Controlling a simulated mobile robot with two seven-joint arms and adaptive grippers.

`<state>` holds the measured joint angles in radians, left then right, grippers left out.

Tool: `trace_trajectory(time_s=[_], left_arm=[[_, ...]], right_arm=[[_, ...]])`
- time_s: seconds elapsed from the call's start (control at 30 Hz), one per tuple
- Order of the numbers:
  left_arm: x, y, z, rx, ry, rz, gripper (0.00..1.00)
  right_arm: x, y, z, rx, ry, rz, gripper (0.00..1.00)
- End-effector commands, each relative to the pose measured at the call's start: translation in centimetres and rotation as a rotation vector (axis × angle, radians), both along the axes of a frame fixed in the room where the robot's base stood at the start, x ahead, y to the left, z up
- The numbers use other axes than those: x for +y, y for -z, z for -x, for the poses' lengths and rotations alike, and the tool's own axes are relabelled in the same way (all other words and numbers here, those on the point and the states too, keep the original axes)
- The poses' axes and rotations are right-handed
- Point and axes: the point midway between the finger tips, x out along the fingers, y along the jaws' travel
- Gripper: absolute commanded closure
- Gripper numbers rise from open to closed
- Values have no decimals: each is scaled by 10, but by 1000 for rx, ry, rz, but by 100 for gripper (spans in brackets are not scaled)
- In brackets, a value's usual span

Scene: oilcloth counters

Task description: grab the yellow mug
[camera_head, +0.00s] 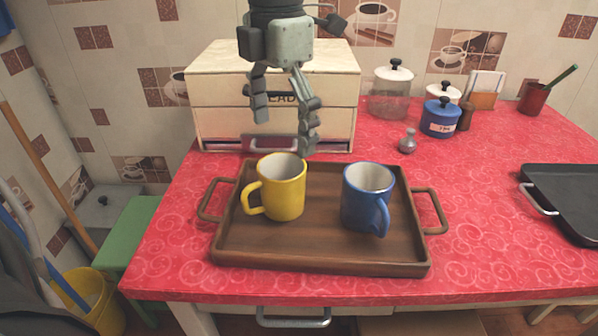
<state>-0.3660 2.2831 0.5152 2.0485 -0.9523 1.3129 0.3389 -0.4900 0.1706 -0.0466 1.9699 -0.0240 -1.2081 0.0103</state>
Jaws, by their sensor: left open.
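The yellow mug (284,191) stands upright on the left half of a brown wooden tray (320,258), its handle toward the left. A blue mug (367,199) stands upright on the tray to its right, with its handle toward the front. My left gripper (285,137) hangs fingers down from the top of the view, above and behind the yellow mug. Its fingers are apart with nothing between them. The fingers show in front of the breadbox, and the gap to the mug rim is hard to judge. My right gripper does not show.
A cream breadbox (222,90) stands behind the tray. Jars (390,98), a blue canister (440,121), a small grey shaker (408,143) and a red cup (533,98) stand at the back right. A black pan (570,195) lies at the right. The red counter between tray and pan is clear.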

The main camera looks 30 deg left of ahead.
Motion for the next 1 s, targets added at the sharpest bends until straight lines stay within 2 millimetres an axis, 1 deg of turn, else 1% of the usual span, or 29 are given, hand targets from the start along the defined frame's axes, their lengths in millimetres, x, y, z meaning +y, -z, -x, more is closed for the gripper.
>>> trace_trajectory(time_s=[0.37,0.47,0.5,0.6,0.7,0.87,0.9,1.0], left_arm=[[5,40,1,8,2,-7,10],[8,56,0,9,2,-7,10],[8,62,0,9,3,-8,10],[8,73,0,6,2,-8,10],[8,77,0,5,1,-7,10],[8,77,-1,3,1,-8,10],[8,77,-1,3,1,-8,11],[8,77,-1,2,1,-7,23]], right_arm=[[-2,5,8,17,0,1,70],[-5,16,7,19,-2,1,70],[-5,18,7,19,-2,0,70],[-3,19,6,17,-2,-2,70],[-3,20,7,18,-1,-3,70],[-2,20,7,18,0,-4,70],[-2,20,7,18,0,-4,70],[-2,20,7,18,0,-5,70]])
